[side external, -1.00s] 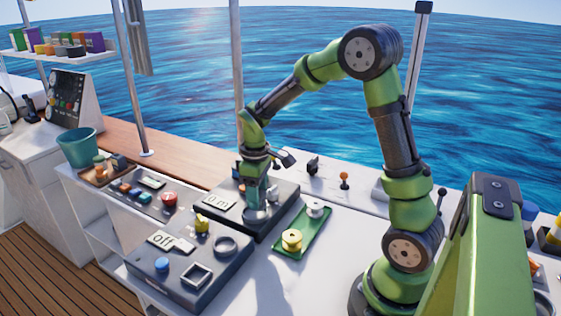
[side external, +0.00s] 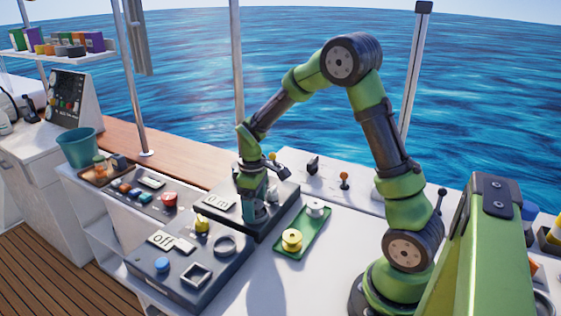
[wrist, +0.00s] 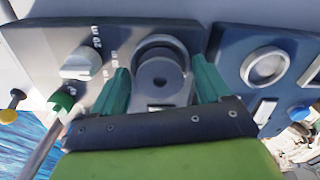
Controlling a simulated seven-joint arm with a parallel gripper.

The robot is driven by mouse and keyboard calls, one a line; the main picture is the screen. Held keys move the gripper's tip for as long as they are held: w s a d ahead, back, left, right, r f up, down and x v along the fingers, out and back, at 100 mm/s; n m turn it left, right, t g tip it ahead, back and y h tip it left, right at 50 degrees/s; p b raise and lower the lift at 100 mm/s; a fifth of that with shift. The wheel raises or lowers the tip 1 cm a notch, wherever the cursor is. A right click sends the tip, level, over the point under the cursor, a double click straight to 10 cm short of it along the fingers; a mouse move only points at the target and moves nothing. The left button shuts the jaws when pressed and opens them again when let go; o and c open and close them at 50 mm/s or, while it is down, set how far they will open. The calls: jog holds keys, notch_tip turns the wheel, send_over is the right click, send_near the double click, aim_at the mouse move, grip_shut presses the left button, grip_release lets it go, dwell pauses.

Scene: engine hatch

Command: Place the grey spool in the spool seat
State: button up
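In the side view the spool (side external: 262,213) is partly hidden below my gripper (side external: 260,202). My gripper (wrist: 163,88) is open, with one teal finger on each side of the spool and a gap showing to each. How deep the spool sits is hard to tell.
A green tray (side external: 318,229) to the right holds a yellow spool (side external: 291,239) and a pale spool (side external: 315,208). The front panel carries an empty ring (side external: 226,244), a square frame (side external: 197,275) and a yellow knob (side external: 201,223). A white dial (wrist: 82,64) is left of the seat.

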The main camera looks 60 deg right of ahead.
jog(key=shift+r, duration=0.1)
notch_tip(320, 180, up, 12)
jog(key=s+a+r+m+t+y, duration=0.1)
jog(key=s+a+r+m+t, duration=0.2)
jog(key=s+a, duration=0.3)
jog(key=s+a+r+m+t+y, duration=0.1)
jog(key=s+a+r+m+t, duration=0.2)
jog(key=s+a, duration=0.3)
jog(key=s+t, duration=0.1)
jog(key=s, duration=0.2)
jog(key=shift+a+r+m, duration=0.15)
jog(key=shift+m, duration=0.15)
jog(key=shift+w, duration=0.1)
jog(key=shift+c, duration=0.4)
